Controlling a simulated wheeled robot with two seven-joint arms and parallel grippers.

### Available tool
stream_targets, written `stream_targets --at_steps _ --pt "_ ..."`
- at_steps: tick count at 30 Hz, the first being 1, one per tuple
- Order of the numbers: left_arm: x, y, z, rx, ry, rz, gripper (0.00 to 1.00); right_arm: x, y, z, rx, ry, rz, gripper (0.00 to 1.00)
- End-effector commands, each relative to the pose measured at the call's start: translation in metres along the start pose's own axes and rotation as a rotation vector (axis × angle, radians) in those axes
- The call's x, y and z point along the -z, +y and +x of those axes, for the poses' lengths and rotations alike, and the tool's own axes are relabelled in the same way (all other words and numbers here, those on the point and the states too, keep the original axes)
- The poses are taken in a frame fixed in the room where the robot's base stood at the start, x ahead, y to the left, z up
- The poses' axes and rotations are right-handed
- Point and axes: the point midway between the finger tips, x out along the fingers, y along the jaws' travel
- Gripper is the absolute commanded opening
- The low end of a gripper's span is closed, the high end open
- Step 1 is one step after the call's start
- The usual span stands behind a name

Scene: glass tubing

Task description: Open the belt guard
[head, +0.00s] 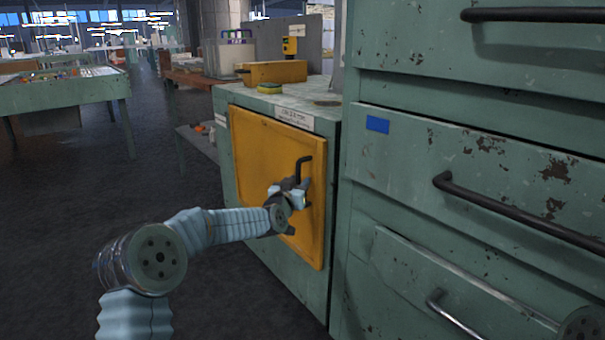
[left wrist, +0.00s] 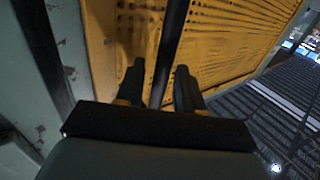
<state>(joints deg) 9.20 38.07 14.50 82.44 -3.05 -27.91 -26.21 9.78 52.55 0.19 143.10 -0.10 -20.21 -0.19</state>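The belt guard (head: 262,165) is a yellow-orange panel on the front of a green cabinet, with a black bar handle (head: 299,168) near its right edge. The panel lies against the cabinet front, with no clear gap. My left gripper (head: 301,188) is at the handle's lower half and hides part of it. In the left wrist view the handle (left wrist: 168,55) runs between the two dark fingers of my left gripper (left wrist: 158,75). The fingers stand apart on either side of it, with space showing. The yellow guard (left wrist: 225,45) fills the background there. My right gripper is not seen.
A tall green drawer cabinet (head: 440,155) with black handles stands close on the right. Dark floor (head: 90,190) is open at left.

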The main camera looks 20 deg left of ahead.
Motion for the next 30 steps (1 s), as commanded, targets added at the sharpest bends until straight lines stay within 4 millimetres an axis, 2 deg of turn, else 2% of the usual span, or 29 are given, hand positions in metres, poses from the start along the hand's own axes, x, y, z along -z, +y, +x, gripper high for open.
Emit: stream_targets --at_steps 8,15,25,30 --pt "0.0 0.0 0.0 0.001 0.0 0.0 0.37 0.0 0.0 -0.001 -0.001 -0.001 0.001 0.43" --pt "0.0 0.0 0.0 0.0 0.001 0.0 0.01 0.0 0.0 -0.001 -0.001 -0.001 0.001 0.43" --pt "-0.001 -0.001 -0.001 -0.001 0.001 0.001 0.0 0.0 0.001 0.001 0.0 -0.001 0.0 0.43" --pt "-0.003 -0.009 -0.012 -0.016 0.002 0.001 0.0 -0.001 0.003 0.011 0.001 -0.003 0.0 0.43"
